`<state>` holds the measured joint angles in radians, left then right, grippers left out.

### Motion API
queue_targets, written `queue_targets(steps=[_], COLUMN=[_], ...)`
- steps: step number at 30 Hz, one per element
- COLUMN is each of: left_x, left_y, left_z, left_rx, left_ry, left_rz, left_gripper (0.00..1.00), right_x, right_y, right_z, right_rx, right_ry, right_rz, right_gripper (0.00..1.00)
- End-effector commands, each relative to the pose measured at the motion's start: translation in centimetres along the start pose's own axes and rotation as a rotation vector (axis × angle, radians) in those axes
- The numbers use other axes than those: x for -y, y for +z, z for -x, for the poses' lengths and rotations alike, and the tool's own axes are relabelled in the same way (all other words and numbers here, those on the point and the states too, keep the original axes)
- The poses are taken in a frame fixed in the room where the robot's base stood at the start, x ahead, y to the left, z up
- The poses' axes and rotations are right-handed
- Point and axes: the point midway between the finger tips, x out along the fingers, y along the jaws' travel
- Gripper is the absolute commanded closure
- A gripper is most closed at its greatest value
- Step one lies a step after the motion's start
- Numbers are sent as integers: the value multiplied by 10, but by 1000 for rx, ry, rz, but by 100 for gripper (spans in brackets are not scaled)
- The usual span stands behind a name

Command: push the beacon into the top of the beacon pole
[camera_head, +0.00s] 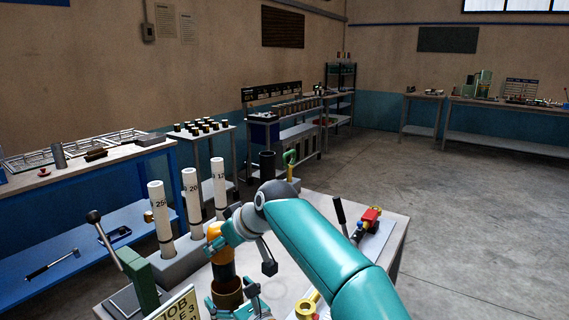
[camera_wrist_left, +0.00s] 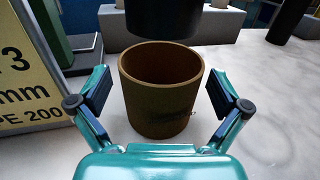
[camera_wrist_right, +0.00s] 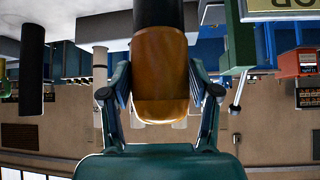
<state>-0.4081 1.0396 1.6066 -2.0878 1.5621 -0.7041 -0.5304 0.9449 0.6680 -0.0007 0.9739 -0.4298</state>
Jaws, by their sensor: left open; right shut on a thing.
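No thing here clearly looks like a beacon or a pole. My right gripper (camera_head: 217,241) is shut on the orange upper part (camera_wrist_right: 160,75) of an upright dark cylinder (camera_head: 223,262). In the left wrist view the dark cylinder's lower end (camera_wrist_left: 168,20) hangs over the back of a brown open cup's rim, seemingly just above it. The brown cup (camera_wrist_left: 162,105) stands upright on the table. My left gripper (camera_head: 238,303) is open, with its fingers on either side of the cup, apparently not touching it. The cup's inside is mostly hidden in the head view.
A yellow sign (camera_head: 175,308) and a green lever stand (camera_head: 137,280) are close on the left. White numbered tubes (camera_head: 192,200) stand in a grey block behind.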

Motion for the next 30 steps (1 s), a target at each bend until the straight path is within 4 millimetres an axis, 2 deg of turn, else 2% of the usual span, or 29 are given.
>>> queue_targets(steps=[1,10,12,20,30], left_x=[2,2,-1,-1,0], left_y=[0,-1,-2,0,0], left_z=[8,68,46,-5,-2], left_rx=[-1,0,-2,0,0], left_ry=[-6,-6,4,2,-2], left_rz=[-2,-3,1,0,-1], left_gripper=[0,0,0,0,0], right_x=[0,0,0,0,0], right_y=[-6,-4,-4,-3,37], right_z=[6,4,4,3,-36], right_rx=[-5,-3,-3,-2,1], right_ry=[2,0,0,0,-1], right_rz=[1,0,0,0,-2], right_gripper=[100,100,100,100,100])
